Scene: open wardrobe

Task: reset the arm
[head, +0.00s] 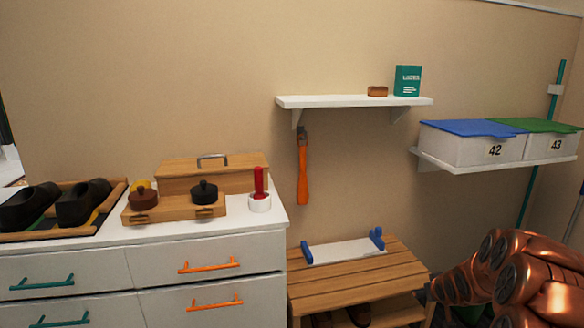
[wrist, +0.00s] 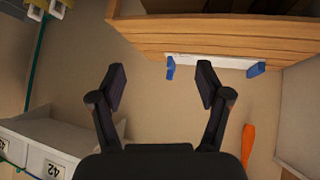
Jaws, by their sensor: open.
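My arm shows at the lower right of the head view as copper-coloured links, and the gripper is hard to make out there. In the wrist view my gripper (wrist: 162,85) is open, its two black fingers spread apart with nothing between them. Beyond the fingertips lie the wooden slatted bench (wrist: 200,38) and the white board with blue end pieces (wrist: 215,61). The wrist view appears upside down. In the head view the bench (head: 355,277) stands low in the middle right, with the white board (head: 345,251) on it.
A white dresser (head: 70,262) with shoes, a wooden box (head: 212,178) and a red-handled item (head: 259,190) stands at the left. A wall shelf (head: 352,102) has an orange shoehorn (head: 303,170) hanging below. Lidded boxes 42 (head: 465,150) and 43 (head: 551,147) sit at right.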

